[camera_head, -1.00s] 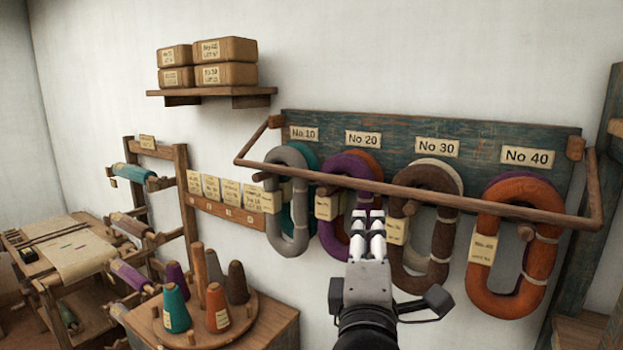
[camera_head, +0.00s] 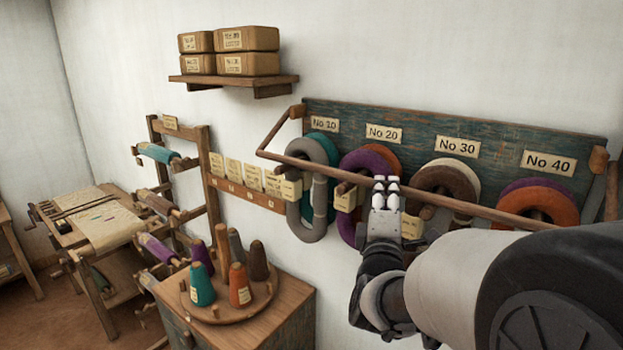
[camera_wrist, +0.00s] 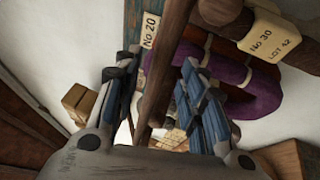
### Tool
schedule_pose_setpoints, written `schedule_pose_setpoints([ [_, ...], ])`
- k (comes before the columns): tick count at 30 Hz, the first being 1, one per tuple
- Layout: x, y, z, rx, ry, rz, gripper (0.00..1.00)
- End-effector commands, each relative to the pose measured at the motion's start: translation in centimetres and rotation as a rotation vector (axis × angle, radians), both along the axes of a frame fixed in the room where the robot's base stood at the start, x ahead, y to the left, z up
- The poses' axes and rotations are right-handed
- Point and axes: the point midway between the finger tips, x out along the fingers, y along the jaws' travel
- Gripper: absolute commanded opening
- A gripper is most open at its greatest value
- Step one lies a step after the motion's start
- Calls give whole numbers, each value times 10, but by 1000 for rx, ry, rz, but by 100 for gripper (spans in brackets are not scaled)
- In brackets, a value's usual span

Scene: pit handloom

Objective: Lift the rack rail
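The rack rail (camera_head: 470,210) is a long brown wooden bar across the front of the hanging yarn hanks, with side arms running back to the blue-green rack board (camera_head: 480,130). My gripper (camera_head: 385,184) is at the rail between the No 20 and No 30 hanks, its pale fingertips overlapping the bar. In the wrist view the rail (camera_wrist: 165,65) runs between the two spread fingers of my gripper (camera_wrist: 160,90). The fingers look open, with gaps beside the bar.
Grey (camera_head: 306,212), purple (camera_head: 352,205), brown (camera_head: 437,182) and orange (camera_head: 548,206) hanks hang close behind the rail. A cone stand (camera_head: 245,300) on a wooden cabinet is at lower left. A shelf (camera_head: 235,82) with wrapped packages is above left.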

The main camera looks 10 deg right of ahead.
Motion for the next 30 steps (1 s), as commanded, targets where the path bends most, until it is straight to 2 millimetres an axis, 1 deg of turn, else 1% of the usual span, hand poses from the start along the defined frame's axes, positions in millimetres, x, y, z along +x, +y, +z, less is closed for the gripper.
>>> schedule_pose_setpoints([
  [1, 8, -4, 2, -1, 0, -2, 38],
  [3, 18, -8, 4, -1, -1, 0, 38],
  [7, 30, -13, 7, 0, 0, -1, 38],
  [12, 36, -15, 8, 0, 0, 0, 38],
  [19, 36, -15, 8, 0, 0, 1, 37],
  [30, 36, -15, 8, 0, 0, 0, 12],
])
